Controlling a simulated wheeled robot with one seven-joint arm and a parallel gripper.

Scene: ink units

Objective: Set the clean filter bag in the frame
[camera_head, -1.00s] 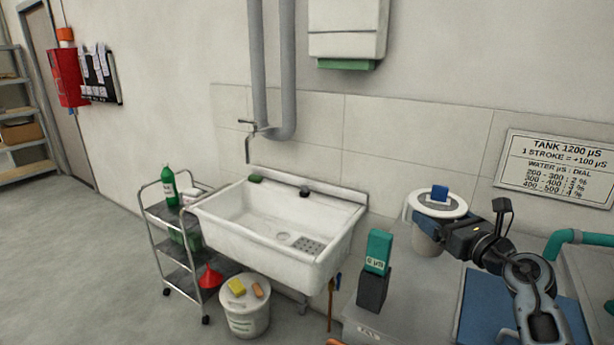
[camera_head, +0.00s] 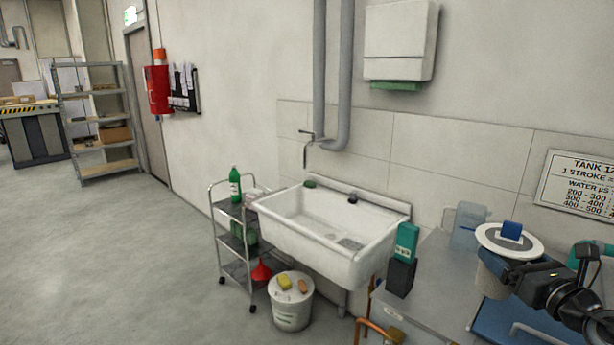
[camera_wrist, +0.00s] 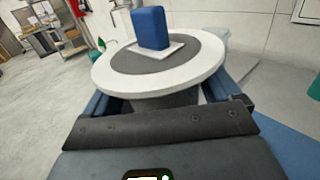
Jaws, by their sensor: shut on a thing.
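My gripper (camera_wrist: 160,108) is shut on a round, white-rimmed piece with a dark grey top (camera_wrist: 212,62), seemingly the filter bag. Its blue fingers lie on both sides of the grey body below the rim. A blue block on a small white plate (camera_wrist: 151,28) stands upright on top. In the head view, the same white-rimmed piece (camera_head: 487,238) is above the right-hand worktop, with a pale body hanging below it. My gripper (camera_head: 508,272) reaches it from the right. I cannot make out the frame, nor whether the bag is clean.
A clear jug (camera_head: 467,228) stands just left of the held piece. A teal meter (camera_head: 406,242) stands in a dark holder on the worktop (camera_head: 432,268). Farther left are a white sink (camera_head: 312,243), a lidded bucket (camera_head: 291,312) and a trolley (camera_head: 233,245). The left floor is clear.

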